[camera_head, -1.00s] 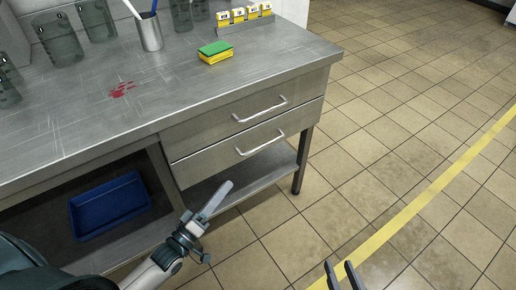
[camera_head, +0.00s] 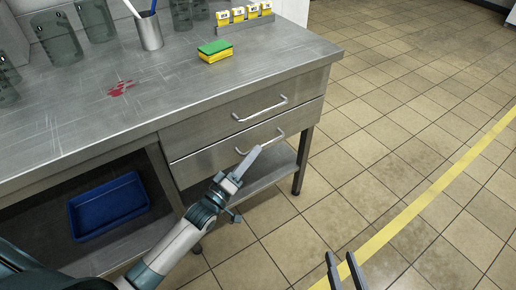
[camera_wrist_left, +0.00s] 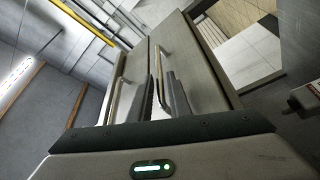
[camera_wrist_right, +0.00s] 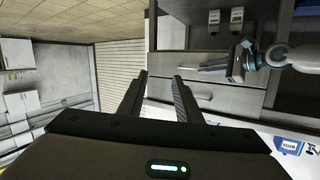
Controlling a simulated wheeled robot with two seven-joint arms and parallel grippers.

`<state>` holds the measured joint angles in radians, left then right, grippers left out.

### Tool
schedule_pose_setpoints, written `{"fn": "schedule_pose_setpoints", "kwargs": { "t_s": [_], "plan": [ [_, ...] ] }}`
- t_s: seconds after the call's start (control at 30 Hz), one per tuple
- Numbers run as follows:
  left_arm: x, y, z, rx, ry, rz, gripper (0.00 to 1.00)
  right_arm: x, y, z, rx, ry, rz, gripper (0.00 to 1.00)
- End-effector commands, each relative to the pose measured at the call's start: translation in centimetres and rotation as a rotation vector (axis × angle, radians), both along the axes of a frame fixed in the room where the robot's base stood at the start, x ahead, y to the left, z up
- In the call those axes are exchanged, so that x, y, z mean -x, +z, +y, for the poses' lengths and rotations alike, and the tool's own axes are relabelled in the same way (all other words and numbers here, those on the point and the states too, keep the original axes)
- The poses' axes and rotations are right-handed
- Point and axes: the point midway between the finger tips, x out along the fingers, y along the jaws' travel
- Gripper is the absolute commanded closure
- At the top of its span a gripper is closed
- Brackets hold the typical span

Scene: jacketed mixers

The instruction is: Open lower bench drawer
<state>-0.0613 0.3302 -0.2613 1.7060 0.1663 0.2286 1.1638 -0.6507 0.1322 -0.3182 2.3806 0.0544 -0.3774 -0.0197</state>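The lower bench drawer (camera_head: 205,163) is shut, its front in line with the upper drawer (camera_head: 215,124). Its bar handle (camera_head: 262,141) is partly covered by my left gripper (camera_head: 257,152), whose fingertips are at the handle in the head view. In the left wrist view the open left fingers (camera_wrist_left: 163,78) point at the lower drawer front (camera_wrist_left: 190,50), with the handle (camera_wrist_left: 159,62) between or just ahead of the tips; contact cannot be told. My right gripper (camera_head: 342,260) is open and empty over the floor, well apart from the bench; it also shows in the right wrist view (camera_wrist_right: 160,77).
A blue tray (camera_head: 108,206) lies on the shelf below. A bench leg (camera_head: 301,165) stands right of the drawers. The floor (camera_head: 400,130) in front is clear.

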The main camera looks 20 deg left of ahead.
Motion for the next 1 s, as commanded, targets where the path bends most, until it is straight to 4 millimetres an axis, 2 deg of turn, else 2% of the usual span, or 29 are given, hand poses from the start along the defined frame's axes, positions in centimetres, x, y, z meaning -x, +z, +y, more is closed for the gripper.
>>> {"fn": "schedule_pose_setpoints", "kwargs": {
  "t_s": [0.1,0.3,0.63,0.67,0.7,0.73,1.0],
  "plan": [
    [-1.6,0.3,-0.5,0.000,-0.001,-0.001,0.83,-0.1,0.4,0.2,-0.009,0.001,-0.027,0.69],
    [-2.9,0.6,-1.0,0.000,0.000,0.000,0.83,-0.1,1.1,0.6,-0.021,0.005,-0.056,0.69],
    [-3.1,0.7,-1.0,-0.001,0.000,0.001,0.83,-0.1,1.3,0.6,-0.022,0.004,-0.065,0.69],
    [-3.1,0.7,-1.0,-0.001,0.000,0.001,0.85,-0.1,1.2,0.6,-0.022,0.004,-0.064,0.69],
    [-3.1,0.7,-1.0,-0.001,0.000,0.001,0.95,-0.1,1.2,0.5,-0.021,0.003,-0.063,0.69],
    [-3.1,0.7,-1.0,-0.001,0.000,0.001,1.00,-0.1,1.2,0.5,-0.020,0.004,-0.064,0.69],
    [-3.1,0.7,-1.0,-0.001,0.000,0.001,1.00,-0.1,1.1,0.4,-0.017,0.002,-0.058,0.69]
  ]
}}
